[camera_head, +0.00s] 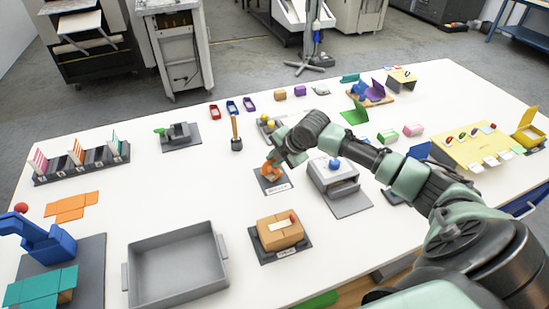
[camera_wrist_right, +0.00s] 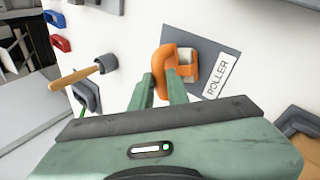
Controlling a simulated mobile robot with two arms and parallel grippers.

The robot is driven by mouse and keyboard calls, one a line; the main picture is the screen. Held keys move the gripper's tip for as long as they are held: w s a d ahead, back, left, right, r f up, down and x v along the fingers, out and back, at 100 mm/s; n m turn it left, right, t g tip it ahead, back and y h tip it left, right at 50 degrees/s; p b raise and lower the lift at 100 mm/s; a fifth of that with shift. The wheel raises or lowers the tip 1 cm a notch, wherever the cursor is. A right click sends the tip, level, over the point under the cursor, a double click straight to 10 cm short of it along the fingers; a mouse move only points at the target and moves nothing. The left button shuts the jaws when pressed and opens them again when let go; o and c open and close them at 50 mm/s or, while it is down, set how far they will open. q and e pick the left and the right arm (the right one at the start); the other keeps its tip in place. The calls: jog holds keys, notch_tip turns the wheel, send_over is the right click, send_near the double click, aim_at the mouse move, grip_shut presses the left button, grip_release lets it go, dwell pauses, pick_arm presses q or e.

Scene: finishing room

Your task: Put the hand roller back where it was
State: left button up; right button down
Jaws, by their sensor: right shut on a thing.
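The hand roller (camera_head: 272,168) is orange with a pale roller part. My right gripper (camera_wrist_right: 162,88) is shut on its orange handle, which stands between the two green fingers in the wrist view (camera_wrist_right: 164,62). The roller is over the dark grey pad (camera_head: 262,185), beside a white label (camera_wrist_right: 221,76) reading ROLLER. I cannot tell whether it rests on the pad or hangs slightly above it. The gripper hides part of the roller in the head view. My left gripper is in neither view.
A wooden-handled tool (camera_head: 235,127) stands in a dark holder left of the pad. A grey machine with a blue knob (camera_head: 335,175) is close on the right. A brown box (camera_head: 280,232) and a grey tray (camera_head: 177,266) are nearer me. White table is bare left of the pad.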

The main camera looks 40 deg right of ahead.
jog(key=shift+f, duration=0.2)
jog(key=shift+s+f, duration=0.2)
jog(key=shift+f, duration=0.15)
jog(key=c, duration=1.4)
grip_release()
jog(key=shift+a+f, duration=0.1)
jog(key=shift+f, duration=0.05)
jog(key=shift+o, duration=0.2)
jog(key=shift+r, duration=0.2)
jog(key=w+b+v, duration=0.1)
jog(key=b+v, duration=0.1)
jog(key=v, duration=1)
jog(key=shift+s+r, duration=0.25)
jog(key=shift+r, duration=0.35)
